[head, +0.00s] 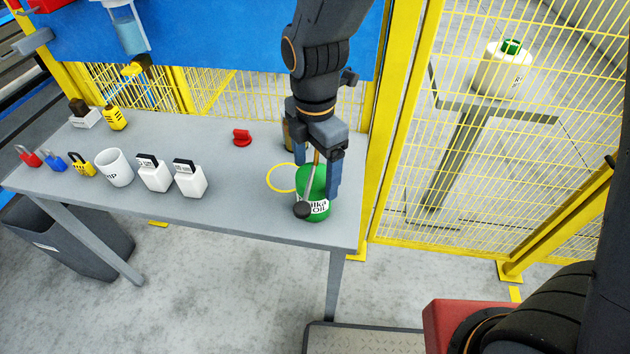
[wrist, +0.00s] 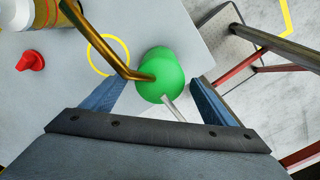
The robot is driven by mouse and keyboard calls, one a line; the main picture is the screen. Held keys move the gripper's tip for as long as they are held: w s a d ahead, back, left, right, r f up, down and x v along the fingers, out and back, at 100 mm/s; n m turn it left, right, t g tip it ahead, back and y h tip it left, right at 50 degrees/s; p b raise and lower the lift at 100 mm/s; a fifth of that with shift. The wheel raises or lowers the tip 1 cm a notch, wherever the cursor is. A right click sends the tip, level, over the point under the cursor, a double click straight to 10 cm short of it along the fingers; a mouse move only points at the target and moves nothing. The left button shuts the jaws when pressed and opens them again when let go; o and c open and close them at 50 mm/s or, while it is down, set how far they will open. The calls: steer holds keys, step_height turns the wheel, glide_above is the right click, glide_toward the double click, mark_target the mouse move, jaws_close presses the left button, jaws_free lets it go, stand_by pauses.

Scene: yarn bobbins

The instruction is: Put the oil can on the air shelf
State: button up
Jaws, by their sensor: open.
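A green oil can (head: 315,208) with a white label stands near the right end of the grey table (head: 240,200). In the wrist view its round green top (wrist: 165,72) shows with a brass-coloured spout. My gripper (head: 318,185) is open above and around the can, with one blue finger showing to its right. In the wrist view the two blue fingers of my gripper (wrist: 155,95) are on either side of the can, with gaps visible. I cannot tell which surface is the air shelf.
A yellow ring (head: 270,180) is marked on the table beside the can. A red knob (head: 242,138), two white boxes (head: 188,180), a white mug (head: 114,168) and padlocks (head: 82,164) stand to the left. Yellow mesh fencing (head: 400,150) rises close on the right.

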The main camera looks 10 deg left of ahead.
step_height(320, 180, up, 8)
steer(key=shift+f+b, duration=0.25)
steer(key=shift+b, duration=0.3)
